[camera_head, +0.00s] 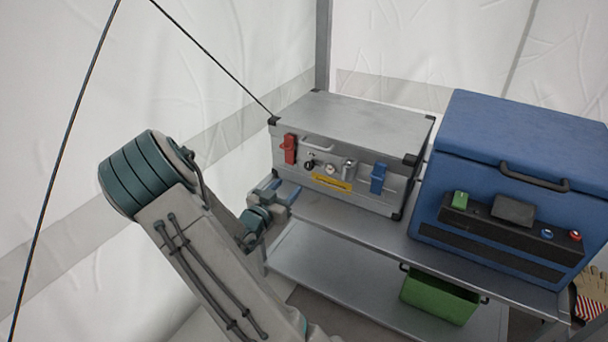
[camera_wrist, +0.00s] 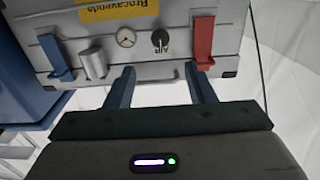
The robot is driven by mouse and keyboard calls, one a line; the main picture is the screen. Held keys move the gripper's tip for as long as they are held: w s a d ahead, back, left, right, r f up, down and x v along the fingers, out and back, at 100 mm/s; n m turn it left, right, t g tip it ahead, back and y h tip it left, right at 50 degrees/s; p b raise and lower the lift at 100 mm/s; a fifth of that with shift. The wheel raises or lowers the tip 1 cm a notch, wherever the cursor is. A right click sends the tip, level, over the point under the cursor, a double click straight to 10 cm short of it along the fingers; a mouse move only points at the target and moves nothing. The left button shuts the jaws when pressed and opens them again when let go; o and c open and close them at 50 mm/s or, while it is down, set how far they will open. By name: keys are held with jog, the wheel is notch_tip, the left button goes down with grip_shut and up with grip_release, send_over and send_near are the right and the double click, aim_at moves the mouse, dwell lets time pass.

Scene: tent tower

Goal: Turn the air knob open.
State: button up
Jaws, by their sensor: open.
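The air knob (camera_wrist: 160,40) is a dark round knob with "AIR" lettering on the front of a grey metal case. In the head view the knob (camera_head: 310,163) sits between the red latch (camera_head: 289,148) and a small round gauge (camera_head: 330,169). My gripper (camera_wrist: 160,72) is open and empty, with its two blue fingers pointing at the case front. In the wrist view the knob shows beyond the gap between the fingertips, apart from them. In the head view my gripper (camera_head: 284,190) is in front of the case's lower left part.
A silver cylinder (camera_head: 348,169), a blue latch (camera_head: 378,178) and a yellow label (camera_head: 331,183) are also on the case front. A blue box (camera_head: 470,190) stands right of it on the metal shelf (camera_head: 375,236). A green bin (camera_head: 440,296) is below.

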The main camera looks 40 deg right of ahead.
aim_at(308, 167)
jog(key=b+x, duration=0.2)
jog(key=x, duration=0.8)
jog(key=shift+w+d+b, duration=0.15)
jog(key=shift+d+b, duration=0.15)
jog(key=shift+d, duration=0.05)
jog(key=shift+a, duration=0.15)
jog(key=c, duration=0.9)
